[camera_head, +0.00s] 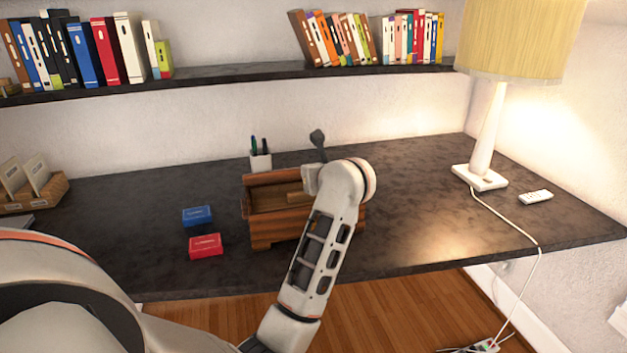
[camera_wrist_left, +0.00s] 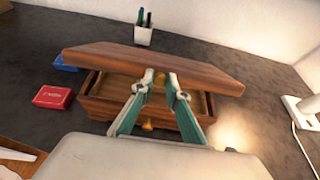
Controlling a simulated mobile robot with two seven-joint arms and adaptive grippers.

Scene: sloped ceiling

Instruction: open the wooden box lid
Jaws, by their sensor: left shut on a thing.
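The wooden box (camera_head: 272,231) stands on the dark desk, with its inside partly in sight in the head view. In the left wrist view its lid (camera_wrist_left: 115,61) is raised at the front and tilted, with a gap above the box body (camera_wrist_left: 100,107). My left gripper (camera_wrist_left: 157,84) is at the lid's front edge, its fingers shut around a small brass-coloured knob there. A second brass knob (camera_wrist_left: 148,124) shows lower, on the box front. In the head view my left wrist covers the box's right part and the fingers. My right gripper is out of view.
A blue pack (camera_head: 197,215) and a red pack (camera_head: 205,246) lie left of the box. A pen cup (camera_head: 261,162) stands behind it. A lamp (camera_head: 482,170) and a white remote (camera_head: 536,196) are at the right. The desk between box and lamp is clear.

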